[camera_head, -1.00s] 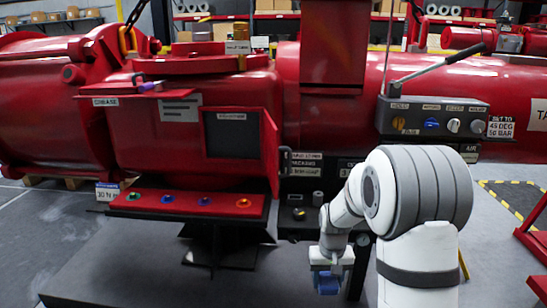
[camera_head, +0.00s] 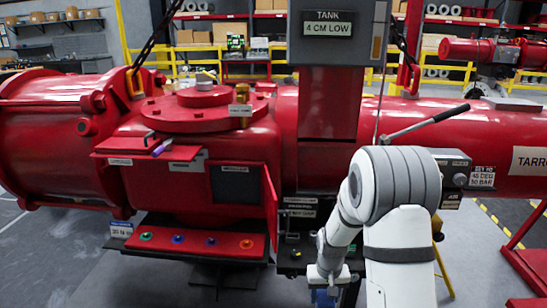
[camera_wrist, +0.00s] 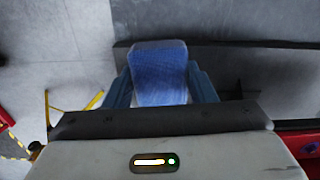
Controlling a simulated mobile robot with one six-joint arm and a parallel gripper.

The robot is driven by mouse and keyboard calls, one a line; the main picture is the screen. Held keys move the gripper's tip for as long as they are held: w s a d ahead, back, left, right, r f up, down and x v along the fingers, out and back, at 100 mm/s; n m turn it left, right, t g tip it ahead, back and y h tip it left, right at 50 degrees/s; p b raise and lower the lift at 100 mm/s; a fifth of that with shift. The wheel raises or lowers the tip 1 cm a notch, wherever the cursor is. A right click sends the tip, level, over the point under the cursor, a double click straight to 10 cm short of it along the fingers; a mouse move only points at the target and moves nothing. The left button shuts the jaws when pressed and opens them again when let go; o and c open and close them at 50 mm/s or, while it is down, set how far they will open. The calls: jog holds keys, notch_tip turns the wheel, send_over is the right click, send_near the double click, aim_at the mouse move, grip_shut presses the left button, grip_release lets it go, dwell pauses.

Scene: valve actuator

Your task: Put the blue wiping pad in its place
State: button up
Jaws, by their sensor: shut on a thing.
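The blue wiping pad (camera_wrist: 160,75) is between the two fingers of my gripper (camera_wrist: 160,90) in the wrist view. The fingers are shut on its sides, and it hangs over the grey floor. In the head view my gripper (camera_head: 326,290) is low at the bottom edge, in front of the red machine and left of my forearm. The pad shows there only as a small blue patch, partly cut off by the frame. No marked place for the pad can be made out.
The red valve actuator (camera_head: 200,165) fills the middle. A red shelf (camera_head: 195,243) with several coloured buttons juts from its front. A tool ledge (camera_head: 135,147) holds a purple item. A hinged panel stands open beside a dark recess (camera_head: 238,184). A grey tank box (camera_head: 338,32) rises above.

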aim_at(326, 297)
jog(key=shift+s+r+p, duration=0.2)
jog(key=shift+r+p, duration=0.8)
jog(key=shift+p, duration=0.1)
jog(key=shift+s+r+p, duration=0.2)
jog(key=shift+r+p, duration=0.75)
jog(key=shift+p, duration=0.15)
